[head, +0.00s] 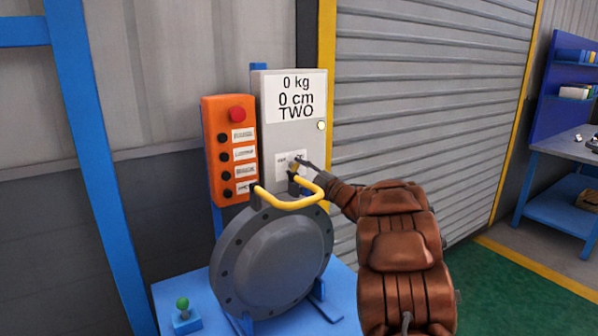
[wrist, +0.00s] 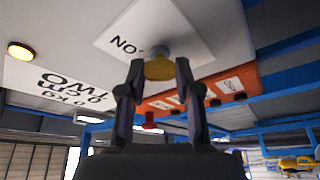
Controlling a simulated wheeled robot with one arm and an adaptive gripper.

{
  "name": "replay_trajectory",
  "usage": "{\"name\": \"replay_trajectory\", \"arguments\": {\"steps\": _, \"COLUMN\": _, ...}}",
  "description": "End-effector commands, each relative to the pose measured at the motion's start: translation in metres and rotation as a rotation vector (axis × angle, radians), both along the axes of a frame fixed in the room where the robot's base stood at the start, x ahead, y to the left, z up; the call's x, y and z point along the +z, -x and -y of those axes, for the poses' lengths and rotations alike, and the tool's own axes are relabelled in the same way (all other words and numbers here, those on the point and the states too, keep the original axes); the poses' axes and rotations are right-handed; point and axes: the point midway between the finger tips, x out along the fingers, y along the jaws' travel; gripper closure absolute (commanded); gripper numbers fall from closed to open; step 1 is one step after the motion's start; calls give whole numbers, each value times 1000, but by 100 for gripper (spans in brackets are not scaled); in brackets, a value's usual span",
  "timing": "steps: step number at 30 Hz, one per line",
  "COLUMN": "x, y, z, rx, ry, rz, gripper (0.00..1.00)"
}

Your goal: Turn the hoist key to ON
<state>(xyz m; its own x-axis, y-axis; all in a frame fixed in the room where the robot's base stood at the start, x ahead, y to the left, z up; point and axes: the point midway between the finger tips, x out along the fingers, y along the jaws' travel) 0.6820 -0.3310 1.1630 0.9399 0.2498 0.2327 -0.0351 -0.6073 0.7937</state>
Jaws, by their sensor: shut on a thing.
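The yellow hoist key (wrist: 159,67) sits in a grey lock on the front of the grey control box (head: 309,135). My gripper (wrist: 155,75) is shut on the key, one finger on each side of it, in the wrist view. A white label behind the key shows ON lettering upside down in that view; the rest of the lettering is hidden. In the head view my gripper (head: 299,164) covers most of the key and part of its label (head: 282,160). The key's exact angle cannot be told.
An orange button panel (head: 214,160) with a red button stands left of the box. A grey flanged shell (head: 272,258) with a yellow handle (head: 290,204) stands close below my gripper on a blue stand (head: 180,296). A roller shutter (head: 425,100) is behind.

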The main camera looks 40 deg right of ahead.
Motion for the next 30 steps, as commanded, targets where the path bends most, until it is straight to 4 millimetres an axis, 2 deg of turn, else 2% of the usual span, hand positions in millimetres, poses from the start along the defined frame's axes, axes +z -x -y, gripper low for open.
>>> {"name": "replay_trajectory", "arguments": {"steps": 10, "x": -1, "y": 0, "z": 0, "rx": 0, "ry": -118, "rz": 7, "gripper": 100}}
{"name": "replay_trajectory", "arguments": {"steps": 25, "x": -1, "y": 0, "z": 0, "rx": 0, "ry": -132, "rz": 7, "gripper": 100}}
{"name": "replay_trajectory", "arguments": {"steps": 26, "x": -1, "y": 0, "z": 0, "rx": 0, "ry": -132, "rz": 7, "gripper": 64}}
{"name": "replay_trajectory", "arguments": {"steps": 30, "x": -1, "y": 0, "z": 0, "rx": 0, "ry": -132, "rz": 7, "gripper": 49}}
